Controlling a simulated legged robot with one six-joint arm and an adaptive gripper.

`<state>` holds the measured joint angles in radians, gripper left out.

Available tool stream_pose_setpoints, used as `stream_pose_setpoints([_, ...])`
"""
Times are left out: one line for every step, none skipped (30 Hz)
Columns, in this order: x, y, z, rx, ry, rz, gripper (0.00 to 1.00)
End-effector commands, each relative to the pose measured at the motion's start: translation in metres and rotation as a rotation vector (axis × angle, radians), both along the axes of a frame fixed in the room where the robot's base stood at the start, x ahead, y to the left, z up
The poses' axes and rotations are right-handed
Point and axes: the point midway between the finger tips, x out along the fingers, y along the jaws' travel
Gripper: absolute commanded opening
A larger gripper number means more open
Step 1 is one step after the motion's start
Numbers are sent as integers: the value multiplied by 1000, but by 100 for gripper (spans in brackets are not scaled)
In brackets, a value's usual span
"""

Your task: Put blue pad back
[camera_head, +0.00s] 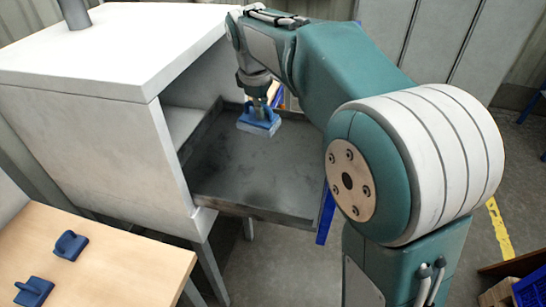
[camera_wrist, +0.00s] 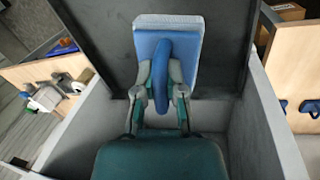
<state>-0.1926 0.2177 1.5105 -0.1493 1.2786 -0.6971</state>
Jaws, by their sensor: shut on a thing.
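A blue pad (camera_head: 258,125) with a pale underside layer hangs from my gripper (camera_head: 261,102) above the dark grey tray (camera_head: 235,185) of the white cabinet. In the wrist view the same pad (camera_wrist: 188,48) has a blue loop handle, and my gripper (camera_wrist: 160,88) is shut on that handle with one finger on each side. Whether the pad touches the tray is hard to tell. Two similar blue pads with handles, one farther back (camera_head: 70,245) and one nearer (camera_head: 34,290), lie on the wooden table top (camera_head: 120,265) at the lower left.
The white cabinet (camera_head: 105,50) stands open at left, its side wall and top close to my arm. The tray's visible surface is bare. A blue crate (camera_head: 531,290) sits at the lower right. Grey lockers (camera_head: 450,40) stand behind, and the floor (camera_head: 480,195) at right is mostly clear.

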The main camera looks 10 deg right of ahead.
Motion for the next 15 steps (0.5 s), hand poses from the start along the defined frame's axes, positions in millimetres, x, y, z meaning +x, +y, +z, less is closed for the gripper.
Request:
stream_pose_setpoints([0, 0, 2, 1, -1, 0, 0])
stream_pose_setpoints([0, 0, 2, 0, 0, 0, 0])
stream_pose_setpoints([0, 0, 2, 0, 0, 0, 0])
stream_pose_setpoints([0, 0, 2, 0, 0, 0, 0])
stream_pose_setpoints([0, 0, 2, 0, 0, 0, 0])
stream_pose_setpoints([0, 0, 2, 0, 0, 0, 0])
stream_pose_setpoints([0, 0, 2, 0, 0, 0, 0])
stream_pose_setpoints([0, 0, 2, 0, 0, 0, 0])
stream_pose_setpoints([-1, 0, 2, 0, 0, 0, 0])
stream_pose_setpoints([-2, 1, 2, 0, 0, 0, 0])
stream_pose_setpoints([-3, 2, 2, 0, 0, 0, 0])
stream_pose_setpoints([-6, 3, 3, 0, -1, 1, 0])
stream_pose_setpoints([-9, 4, 3, 0, -1, 1, 0])
stream_pose_setpoints([-11, 5, 3, 0, -1, 1, 0])
stream_pose_setpoints([-14, 7, 3, -1, -1, 1, 0])
